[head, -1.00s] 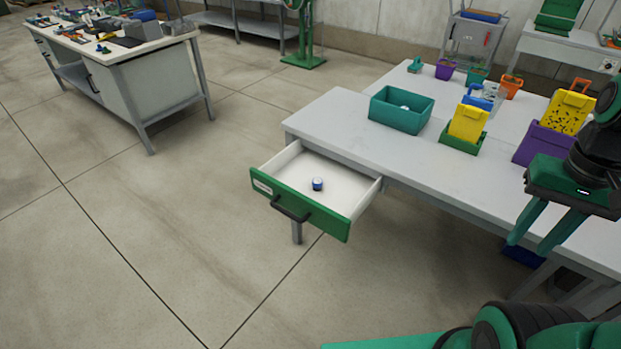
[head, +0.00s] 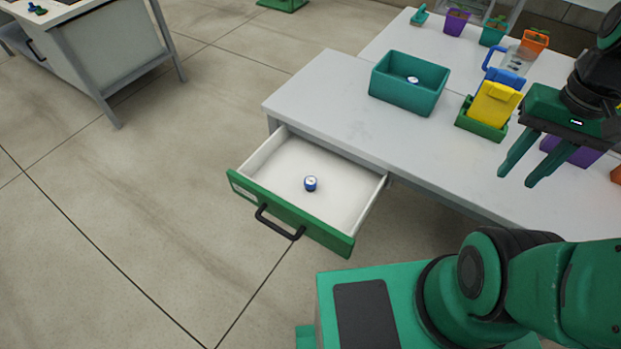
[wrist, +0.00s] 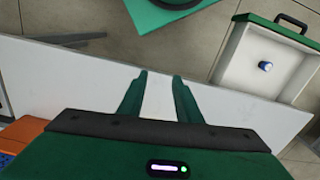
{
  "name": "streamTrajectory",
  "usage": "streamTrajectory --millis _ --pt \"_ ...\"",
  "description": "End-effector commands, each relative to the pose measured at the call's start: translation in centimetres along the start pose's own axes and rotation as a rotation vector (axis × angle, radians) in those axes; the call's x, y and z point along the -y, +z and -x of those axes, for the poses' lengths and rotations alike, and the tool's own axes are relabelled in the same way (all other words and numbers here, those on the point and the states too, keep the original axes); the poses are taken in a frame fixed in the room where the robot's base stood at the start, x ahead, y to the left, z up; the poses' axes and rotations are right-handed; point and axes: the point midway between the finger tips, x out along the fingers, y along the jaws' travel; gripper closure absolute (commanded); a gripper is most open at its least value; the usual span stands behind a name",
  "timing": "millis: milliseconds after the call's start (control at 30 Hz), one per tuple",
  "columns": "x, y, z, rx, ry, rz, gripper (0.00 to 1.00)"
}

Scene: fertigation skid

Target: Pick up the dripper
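A small blue dripper with a whitish top (head: 310,184) stands in the open drawer (head: 338,203), on its pale floor. It also shows in the wrist view (wrist: 265,66), at the upper right. The drawer has a green front with a black handle. Another small whitish-topped piece (head: 412,79) lies inside the teal box on the table; I cannot tell if it is a dripper too. My gripper (head: 517,176) is open and empty, to the right of the drawer near the table's front side. In the wrist view its fingers (wrist: 160,75) stand apart with nothing between them.
The teal box (head: 398,94) stands on the grey table (head: 325,90). A yellow container in a green tray (head: 482,129), a blue-handled jug and coloured pots stand to its right and behind. Another workbench (head: 125,55) is at upper left. The floor left of the drawer is clear.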

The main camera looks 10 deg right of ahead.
Motion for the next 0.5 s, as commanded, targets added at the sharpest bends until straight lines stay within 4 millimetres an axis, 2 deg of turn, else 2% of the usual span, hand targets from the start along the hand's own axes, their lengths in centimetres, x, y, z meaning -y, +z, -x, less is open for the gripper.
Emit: streamTrajectory --millis 67,133,167,267,367,467,500 --pt "0.0 0.0 0.0 0.000 0.000 0.001 0.69" --pt "0.1 0.0 0.0 0.000 0.000 0.001 0.54" --pt "-0.3 0.7 0.3 -0.007 -0.004 0.004 0.51" --pt "0.3 0.2 0.4 -0.012 0.000 0.014 0.51" --pt "3.0 -1.3 0.1 -0.014 0.014 0.038 0.51" --pt "6.8 -3.4 -0.6 -0.020 0.029 0.075 0.51" --pt "8.6 -4.1 -1.0 -0.023 0.034 0.089 0.51"
